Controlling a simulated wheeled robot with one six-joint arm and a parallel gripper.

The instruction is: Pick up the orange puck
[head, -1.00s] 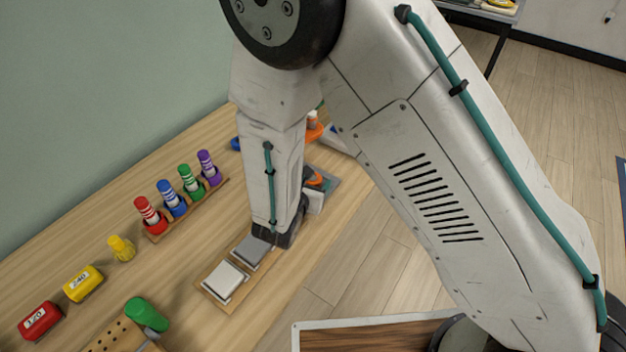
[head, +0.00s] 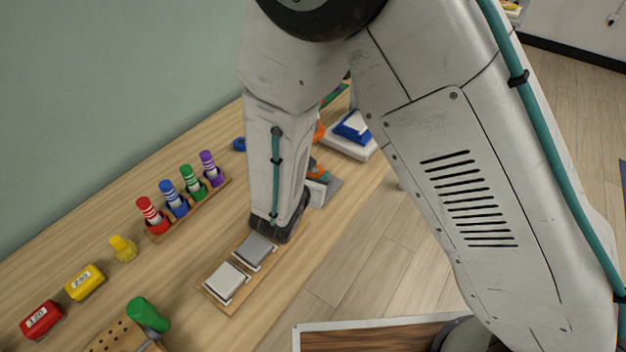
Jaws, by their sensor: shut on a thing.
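The orange puck (head: 313,163) shows as a small patch of orange just right of my forearm, over a grey plate. My gripper (head: 318,176) is beside my dark wrist, mostly hidden behind my arm. It is shut on the puck. The puck's underside is hidden, so I cannot tell how far it stands above the plate.
Two square plates, white (head: 226,281) and grey (head: 256,248), lie on a wooden strip by the front edge. A rack holds several striped coloured pieces (head: 152,216). A blue-and-white block (head: 352,128) is behind the gripper. Bare floor lies right of the bench.

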